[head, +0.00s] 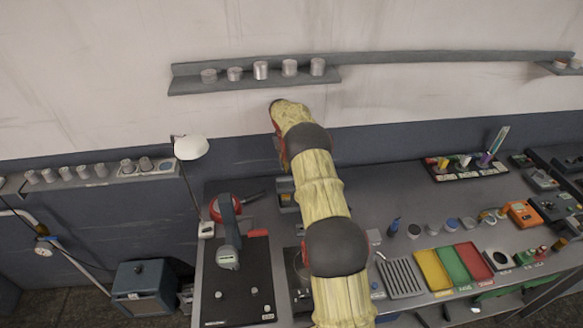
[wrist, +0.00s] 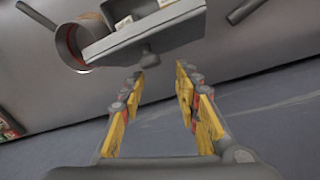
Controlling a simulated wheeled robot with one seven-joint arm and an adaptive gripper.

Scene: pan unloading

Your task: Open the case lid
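My gripper (wrist: 160,72) is open and empty in the wrist view, its two yellow-padded fingers spread apart. A grey box-like thing (wrist: 140,35), which looks like the case, lies just beyond the fingertips. A small dark knob (wrist: 148,60) juts from its near edge, in line with the gap between the fingers and apart from them. Pale patches show on its face; I cannot tell whether its lid is open or shut. In the head view a part of the case (head: 287,193) shows left of my arm; the rest is hidden, as are my fingers.
A round red-lined pan (wrist: 68,45) sits right beside the case; it also shows in the head view (head: 216,208). A dark board (head: 238,285) and a lamp (head: 191,148) stand to the left. Coloured trays (head: 433,270) lie to the right. The wall is close behind.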

